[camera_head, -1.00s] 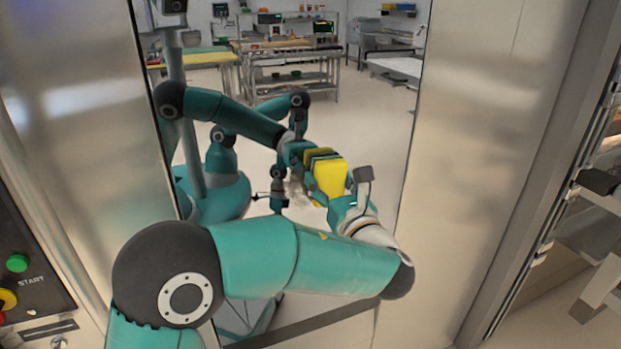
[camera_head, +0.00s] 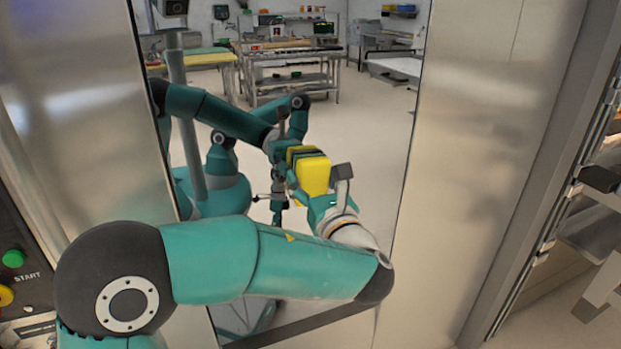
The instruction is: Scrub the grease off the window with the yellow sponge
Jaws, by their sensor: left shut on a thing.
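The window (camera_head: 375,150) is a tall glossy pane between two metal panels, and it mirrors the room and my own body. My left arm comes in from the lower left. My left gripper (camera_head: 328,190) is shut on the yellow sponge (camera_head: 314,176), near the middle of the pane. The sponge's far side meets or nearly meets its reflection, so I cannot tell for certain whether it touches the glass. I cannot make out a grease smear now; the sponge and gripper may hide part of the pane. My right gripper is not directly in view.
Brushed metal panels flank the pane, left (camera_head: 80,120) and right (camera_head: 470,160). A control panel with a green START button (camera_head: 13,259) is at the left edge. A rack (camera_head: 590,200) stands at the far right. The tables and shelves in the pane are reflections.

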